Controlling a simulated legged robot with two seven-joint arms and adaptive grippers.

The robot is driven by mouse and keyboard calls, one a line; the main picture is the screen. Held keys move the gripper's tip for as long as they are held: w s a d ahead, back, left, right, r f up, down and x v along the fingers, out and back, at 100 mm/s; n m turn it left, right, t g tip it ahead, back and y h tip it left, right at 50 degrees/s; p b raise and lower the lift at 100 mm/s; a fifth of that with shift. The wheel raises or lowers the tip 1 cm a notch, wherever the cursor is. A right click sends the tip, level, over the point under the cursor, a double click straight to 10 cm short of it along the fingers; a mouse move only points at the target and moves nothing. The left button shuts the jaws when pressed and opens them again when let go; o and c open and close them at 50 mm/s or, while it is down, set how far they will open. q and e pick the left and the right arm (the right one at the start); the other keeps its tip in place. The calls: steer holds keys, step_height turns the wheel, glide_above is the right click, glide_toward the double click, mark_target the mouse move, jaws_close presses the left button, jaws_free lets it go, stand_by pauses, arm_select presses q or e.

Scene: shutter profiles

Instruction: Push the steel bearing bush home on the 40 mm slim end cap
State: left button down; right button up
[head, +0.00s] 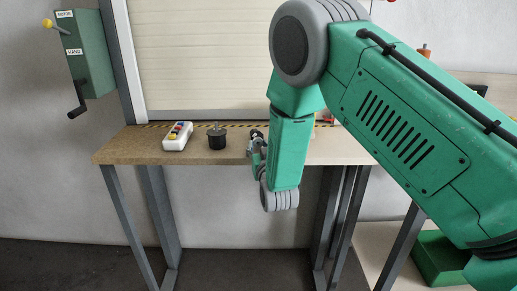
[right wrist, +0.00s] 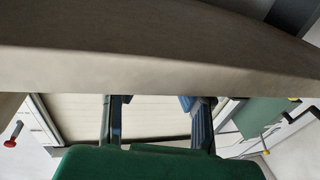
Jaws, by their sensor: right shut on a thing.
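A black round cap with a thin upright pin (head: 217,138) stands on the table; it looks like the end cap, but I cannot confirm its size. My right gripper (head: 257,143) is at the table's front edge, to the right of the cap and apart from it. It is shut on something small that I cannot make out. I cannot pick out the steel bearing bush in either view. In the right wrist view the fingers run up behind a broad beige surface, which hides their tips. My left gripper is not in view.
The wooden table (head: 125,149) holds a white box with coloured buttons (head: 177,136) left of the cap. A cream roller shutter (head: 200,60) stands behind. A green box with a crank (head: 85,55) is on the left wall. My right arm hides the table's right part.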

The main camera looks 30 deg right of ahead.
steer(key=shift+s+a, duration=0.15)
steer(key=shift+s, duration=0.1)
stand_by(0.4)
steer(key=shift+s+d+r, duration=0.1)
steer(key=shift+d+r, duration=0.05)
steer(key=shift+d, duration=0.2)
stand_by(0.5)
steer(key=shift+f+x, duration=0.15)
steer(key=shift+x, duration=0.65)
steer(key=shift+f+x, duration=0.15)
steer(key=shift+x, duration=0.7)
stand_by(0.7)
steer(key=o, duration=1.1)
steer(key=v, duration=1.2)
steer(key=shift+f, duration=0.15)
steer(key=shift+f, duration=0.1)
